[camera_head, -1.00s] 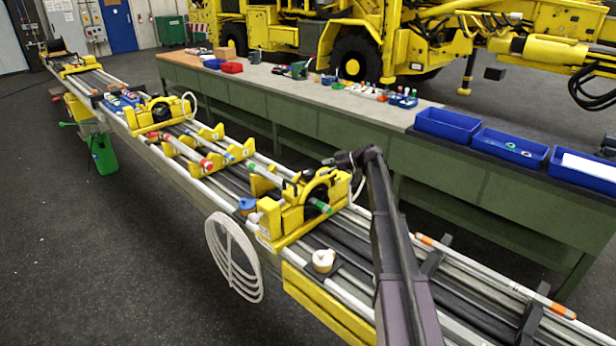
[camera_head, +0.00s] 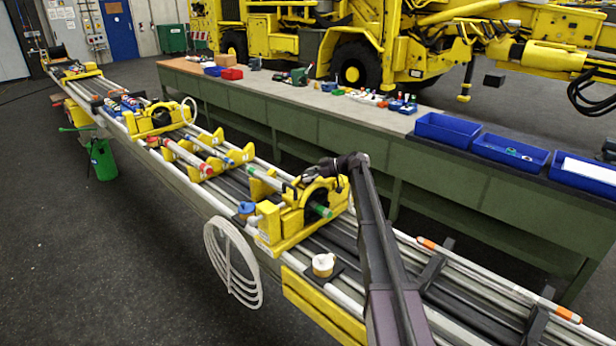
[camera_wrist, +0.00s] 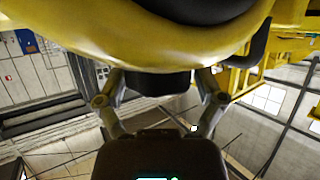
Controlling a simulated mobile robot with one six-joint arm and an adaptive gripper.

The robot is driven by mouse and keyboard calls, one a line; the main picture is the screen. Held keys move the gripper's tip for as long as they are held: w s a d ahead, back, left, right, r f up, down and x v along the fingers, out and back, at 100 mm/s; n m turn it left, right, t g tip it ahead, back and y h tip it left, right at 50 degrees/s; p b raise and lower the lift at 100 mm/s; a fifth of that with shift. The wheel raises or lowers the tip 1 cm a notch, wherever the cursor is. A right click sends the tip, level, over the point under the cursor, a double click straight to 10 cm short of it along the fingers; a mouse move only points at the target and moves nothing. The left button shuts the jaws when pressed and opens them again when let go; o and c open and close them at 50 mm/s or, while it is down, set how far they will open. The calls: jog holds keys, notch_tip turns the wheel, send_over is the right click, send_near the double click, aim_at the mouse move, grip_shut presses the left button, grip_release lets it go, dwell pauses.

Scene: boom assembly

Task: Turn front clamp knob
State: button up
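The nearer yellow clamp (camera_head: 268,224) sits across the boom rails in the head view, with a green-banded bar (camera_head: 320,210) in its dark opening. My gripper (camera_head: 311,172) is at the top of this clamp, small and dark against it. In the wrist view, the clamp's curved yellow body (camera_wrist: 150,45) fills the top. A dark block, perhaps the knob (camera_wrist: 158,82), shows below it between the two fingers of my gripper (camera_wrist: 160,78). The fingers are spread to either side of the block. The fingertips are partly hidden, so I cannot tell whether they touch it.
A second yellow clamp (camera_head: 143,122) stands farther along the rails. A white coiled hose (camera_head: 230,270) hangs at the near side, and a small white cup (camera_head: 323,262) stands on the boom. A green bench (camera_head: 420,165) with blue bins (camera_head: 510,152) runs behind.

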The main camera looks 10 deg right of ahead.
jog(key=c, duration=0.5)
jog(key=shift+s, duration=0.1)
jog(key=shift+s+m+t+h, duration=0.1)
jog(key=shift+m+t+h, duration=0.4)
jog(key=shift+m+t, duration=0.4)
jog(key=shift+m+t+h, duration=0.5)
jog(key=shift+m+t, duration=0.2)
jog(key=o, duration=1)
jog(key=shift+w, duration=0.2)
jog(key=shift+w+n+g+y, duration=0.15)
jog(key=shift+n+g+y, duration=0.15)
jog(key=shift+n+g, duration=0.15)
